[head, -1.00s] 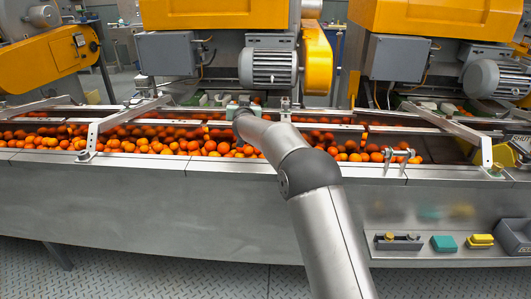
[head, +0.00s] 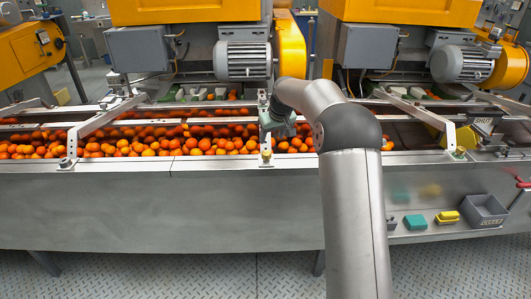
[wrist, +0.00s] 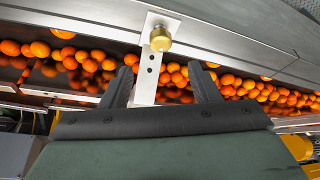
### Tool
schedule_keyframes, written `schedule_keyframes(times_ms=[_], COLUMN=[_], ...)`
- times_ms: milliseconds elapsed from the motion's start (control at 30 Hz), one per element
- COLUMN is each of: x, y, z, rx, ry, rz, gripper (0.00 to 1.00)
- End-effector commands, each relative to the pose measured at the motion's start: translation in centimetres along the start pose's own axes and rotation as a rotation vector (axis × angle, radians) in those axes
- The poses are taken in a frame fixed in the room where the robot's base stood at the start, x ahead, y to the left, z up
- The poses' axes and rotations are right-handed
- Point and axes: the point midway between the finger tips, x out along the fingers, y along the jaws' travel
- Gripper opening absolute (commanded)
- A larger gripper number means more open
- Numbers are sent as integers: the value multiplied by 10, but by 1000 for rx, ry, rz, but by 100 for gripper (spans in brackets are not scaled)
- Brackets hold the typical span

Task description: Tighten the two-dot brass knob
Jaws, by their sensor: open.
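A brass knob (wrist: 160,39) sits on a pale metal strap (wrist: 148,83) at the top middle of the wrist view. Two dark dots show on the strap beside the knob. In the head view the same knob (head: 266,155) is small, on the trough's front edge. My gripper (wrist: 162,84) is open and empty in the wrist view, its dark fingers spread on either side of the strap and short of the knob. In the head view my gripper (head: 277,124) is over the fruit, just behind the knob, and partly hidden by my arm.
Oranges (head: 140,145) fill the trough under long metal rails. Slanted brackets stand left (head: 92,128) and right (head: 432,120). Motors and yellow housings rise behind. A shelf at front right holds a green block (head: 415,222), a yellow block (head: 447,217) and a grey bin (head: 485,210).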

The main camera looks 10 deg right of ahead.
Motion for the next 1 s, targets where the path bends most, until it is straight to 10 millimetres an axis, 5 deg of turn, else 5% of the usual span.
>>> schedule_keyframes(times_ms=[500, 1000], x=[103, 119], y=[-1, -1], z=[-1, -1], rx=[-1, -1], ry=[-1, 2], rz=[-2, -1], gripper=[55, 53])
